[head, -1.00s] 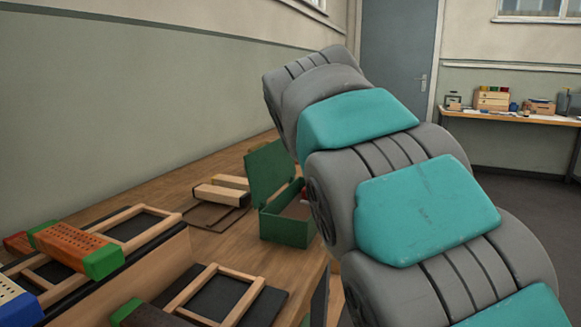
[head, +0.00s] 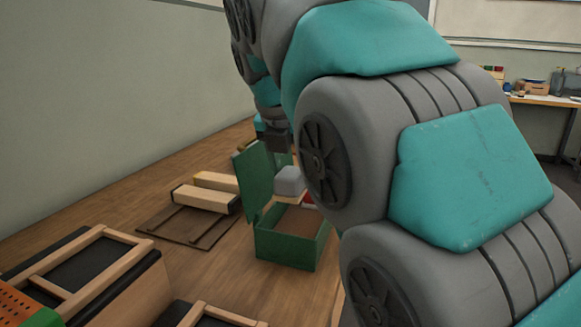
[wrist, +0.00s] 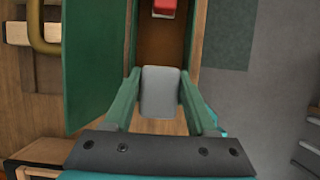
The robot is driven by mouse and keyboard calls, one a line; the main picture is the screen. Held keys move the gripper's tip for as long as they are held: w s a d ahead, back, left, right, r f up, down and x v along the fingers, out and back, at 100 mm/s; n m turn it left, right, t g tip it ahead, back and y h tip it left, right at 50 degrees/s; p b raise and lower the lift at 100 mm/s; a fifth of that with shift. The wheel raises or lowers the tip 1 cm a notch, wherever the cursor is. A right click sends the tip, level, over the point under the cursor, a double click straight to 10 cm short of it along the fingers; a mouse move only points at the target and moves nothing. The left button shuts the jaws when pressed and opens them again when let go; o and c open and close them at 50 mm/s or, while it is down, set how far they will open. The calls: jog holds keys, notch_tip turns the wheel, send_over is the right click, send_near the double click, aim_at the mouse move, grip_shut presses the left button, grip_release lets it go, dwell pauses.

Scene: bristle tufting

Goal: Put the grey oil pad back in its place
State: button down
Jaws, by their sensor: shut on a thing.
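The grey oil pad (head: 289,181) is between the fingers of my gripper (wrist: 160,84), which is shut on it. The pad also shows in the wrist view (wrist: 160,95). In the head view it appears over the open green box (head: 285,249), behind its front wall; its exact height above the box floor is unclear. In the wrist view it overlaps the near end of the box's brown interior (wrist: 158,50). The box's lid (head: 254,180) stands open on the left. A red thing (wrist: 164,8) is at the far end of the box.
Two pale wooden blocks (head: 206,198) lie on a brown frame (head: 180,228) left of the box. Black-and-wood frames (head: 85,270) and an orange perforated block (head: 18,308) are at the front left. The tabletop between them and the box is clear.

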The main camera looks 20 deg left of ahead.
jog(key=shift+f+b, duration=1.55)
jog(key=shift+f, duration=0.7)
jog(key=shift+f+b, duration=0.35)
jog(key=shift+f, duration=2.1)
jog(key=shift+f, duration=0.55)
grip_release()
jog(key=shift+r, duration=0.15)
jog(key=shift+r+p, duration=1.45)
jog(key=shift+r, duration=0.1)
jog(key=shift+r+p, duration=0.5)
jog(key=shift+r, duration=2.3)
